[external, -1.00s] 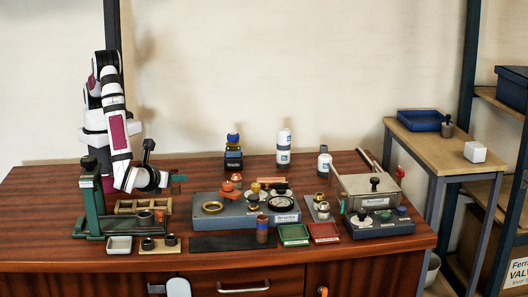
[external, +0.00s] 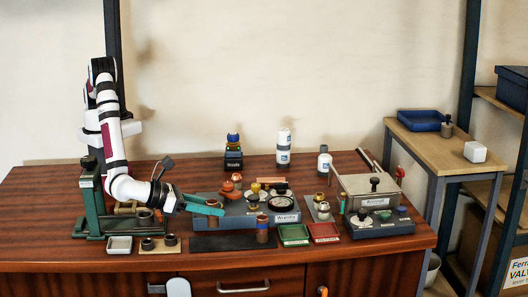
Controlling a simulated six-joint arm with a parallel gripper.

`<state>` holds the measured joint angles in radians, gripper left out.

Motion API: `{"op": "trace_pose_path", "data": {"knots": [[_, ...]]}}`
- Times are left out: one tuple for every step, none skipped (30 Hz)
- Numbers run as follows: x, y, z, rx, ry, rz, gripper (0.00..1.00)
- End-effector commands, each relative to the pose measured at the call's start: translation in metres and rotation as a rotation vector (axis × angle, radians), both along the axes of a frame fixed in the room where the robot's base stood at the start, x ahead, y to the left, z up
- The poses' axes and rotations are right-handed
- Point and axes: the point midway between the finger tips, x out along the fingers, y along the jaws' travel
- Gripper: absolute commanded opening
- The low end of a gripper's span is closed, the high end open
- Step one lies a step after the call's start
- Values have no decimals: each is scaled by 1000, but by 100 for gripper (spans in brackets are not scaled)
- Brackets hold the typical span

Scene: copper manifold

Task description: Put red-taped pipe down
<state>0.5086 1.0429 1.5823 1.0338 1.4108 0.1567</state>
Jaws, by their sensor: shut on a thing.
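My gripper (external: 213,207) has teal fingers and is above the left end of the grey fixture block. It is shut on a small copper-coloured piece (external: 212,202), which I take to be the red-taped pipe. Most of that piece is hidden by the fingers, and its tape cannot be made out. Another copper pipe (external: 262,231) with a dark band stands upright at the right end of the black mat (external: 215,241), to the right of my gripper and apart from it.
The grey fixture block (external: 240,221) carries rings and fittings. Green (external: 294,235) and red (external: 324,232) trays lie right of the mat. A green vise (external: 93,205), a white dish (external: 119,245) and a wooden board with dark rings (external: 159,246) are at left. The mat's left part is clear.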

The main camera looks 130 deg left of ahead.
Motion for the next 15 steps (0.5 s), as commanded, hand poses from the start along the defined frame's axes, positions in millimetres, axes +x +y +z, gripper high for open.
{"op": "trace_pose_path", "data": {"knots": [[2,4,-3,0,0,1,0],[3,5,-7,0,0,1,0],[4,6,-16,1,2,0,0],[4,7,-23,2,3,1,0],[4,6,-29,2,3,0,0],[4,6,-36,1,2,1,0],[4,6,-40,1,1,1,0],[4,6,-43,1,1,1,0],[4,6,-44,1,-1,0,0],[4,6,-44,1,-1,0,0],[4,6,-44,0,-1,0,0],[4,6,-44,0,-1,0,0],[4,6,-44,0,-1,0,0],[4,6,-44,0,-1,0,0],[4,6,-44,0,-1,0,0]]}}
